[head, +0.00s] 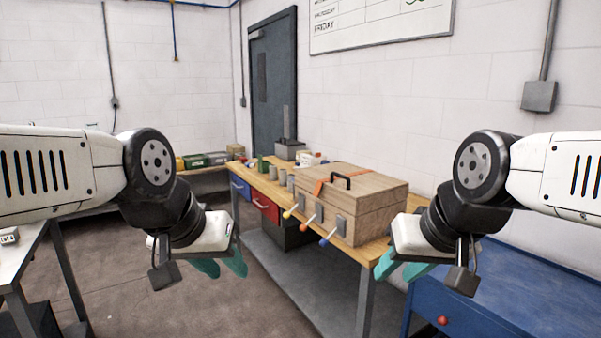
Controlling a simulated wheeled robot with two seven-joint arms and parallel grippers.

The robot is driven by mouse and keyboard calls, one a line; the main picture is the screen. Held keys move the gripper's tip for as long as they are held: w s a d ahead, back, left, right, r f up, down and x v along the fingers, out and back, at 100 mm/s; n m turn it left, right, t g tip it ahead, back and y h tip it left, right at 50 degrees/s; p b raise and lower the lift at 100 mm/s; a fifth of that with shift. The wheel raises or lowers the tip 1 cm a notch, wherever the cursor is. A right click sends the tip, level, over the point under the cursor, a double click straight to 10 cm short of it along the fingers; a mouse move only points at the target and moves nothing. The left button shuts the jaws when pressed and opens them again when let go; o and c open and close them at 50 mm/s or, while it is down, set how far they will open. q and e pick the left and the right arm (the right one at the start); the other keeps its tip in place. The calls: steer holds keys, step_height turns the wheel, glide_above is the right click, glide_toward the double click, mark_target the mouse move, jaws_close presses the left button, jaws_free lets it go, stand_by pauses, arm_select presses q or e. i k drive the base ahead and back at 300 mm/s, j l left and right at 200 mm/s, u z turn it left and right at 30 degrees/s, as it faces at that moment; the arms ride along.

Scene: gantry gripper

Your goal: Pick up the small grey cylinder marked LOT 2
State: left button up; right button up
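Several small grey cylinders (273,172) stand in a row on the wooden workbench (262,187), left of a wooden box. They are far off, and no LOT marking can be read on any of them. My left gripper (228,273) hangs in front of the bench at the left, with its teal fingers apart and nothing between them. My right gripper (395,277) is in front of the bench's right end, its teal fingers also apart and empty. Neither gripper touches a cylinder.
The wooden box (370,195) with a black handle fills the bench's near part; coloured-tipped levers (328,238) stick out from it. A blue cabinet (510,290) stands at right, a white table (22,248) at left. Open floor (150,290) lies between table and bench.

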mark_target(283, 172)
steer(key=i+z, duration=0.1)
steer(key=z, duration=0.35)
steer(key=j+z, duration=0.15)
steer(key=z, duration=0.3)
steer(key=i+j+z, duration=0.1)
steer(key=z, duration=0.35)
steer(key=i+j, duration=0.2)
steer(key=j, duration=0.45)
steer(key=i+j, duration=0.25)
steer(key=j, duration=0.45)
steer(key=i+j, duration=0.2)
steer(key=j, duration=0.45)
steer(key=i+j, duration=0.25)
steer(key=j, duration=0.45)
steer(key=i+j, duration=0.2)
steer(key=j, duration=0.45)
steer(key=i+j, duration=0.25)
steer(key=j, duration=0.4)
steer(key=i+j, duration=0.2)
steer(key=j, duration=0.5)
steer(key=i+j, duration=0.25)
steer(key=j, duration=0.4)
